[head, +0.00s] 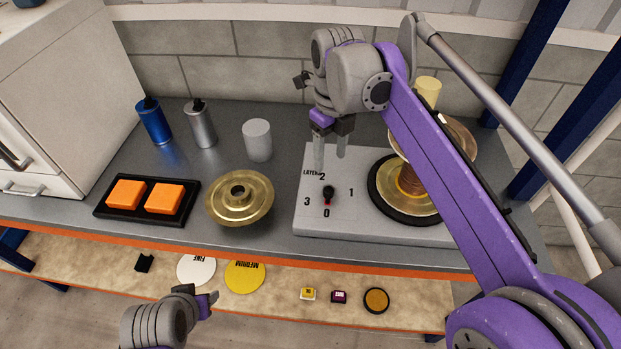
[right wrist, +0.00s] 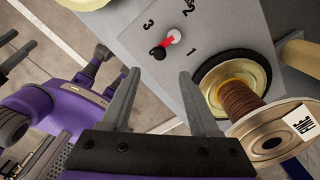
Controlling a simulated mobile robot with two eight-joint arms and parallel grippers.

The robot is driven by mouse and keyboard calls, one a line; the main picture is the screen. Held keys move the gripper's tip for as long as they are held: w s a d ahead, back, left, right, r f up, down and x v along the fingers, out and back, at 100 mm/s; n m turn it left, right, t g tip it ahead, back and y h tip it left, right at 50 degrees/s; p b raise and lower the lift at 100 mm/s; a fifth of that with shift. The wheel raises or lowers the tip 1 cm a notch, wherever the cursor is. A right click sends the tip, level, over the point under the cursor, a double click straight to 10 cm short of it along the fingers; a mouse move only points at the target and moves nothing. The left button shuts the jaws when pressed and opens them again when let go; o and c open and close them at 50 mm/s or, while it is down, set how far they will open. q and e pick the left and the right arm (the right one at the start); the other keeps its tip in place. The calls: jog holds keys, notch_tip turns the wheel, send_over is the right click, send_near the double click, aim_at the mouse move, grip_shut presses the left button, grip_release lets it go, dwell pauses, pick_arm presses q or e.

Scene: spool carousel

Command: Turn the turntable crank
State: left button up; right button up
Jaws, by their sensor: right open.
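The grey turntable base (head: 305,222) stands on the bench with a dial marked LAYER and 0 to 3. On the dial is a small crank with a black knob (head: 328,192) and a red arm; it also shows in the right wrist view (right wrist: 158,53), its knob on the side away from the 2. A spool wound with brown wire (right wrist: 240,103) stands on the turntable, partly hidden by my right arm in the head view. My right gripper (head: 330,164) is open and empty, above and behind the crank. My left gripper (head: 208,300) is low at the front; its jaws are unclear.
A brass spool (head: 240,198), a black tray (head: 105,212) with orange blocks, a grey cylinder (head: 257,140) and two bottles, blue (head: 154,122) and silver (head: 201,126), stand left of the base. A lower shelf (head: 90,262) holds white and yellow discs and small items.

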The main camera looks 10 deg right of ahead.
aim_at(328, 190)
notch_tip(328, 190, down, 11)
jog(key=shift+s+r+b, duration=0.1)
jog(key=shift+r+b, duration=0.05)
jog(key=shift+b, duration=0.25)
jog(key=shift+c, duration=0.4)
grip_shut()
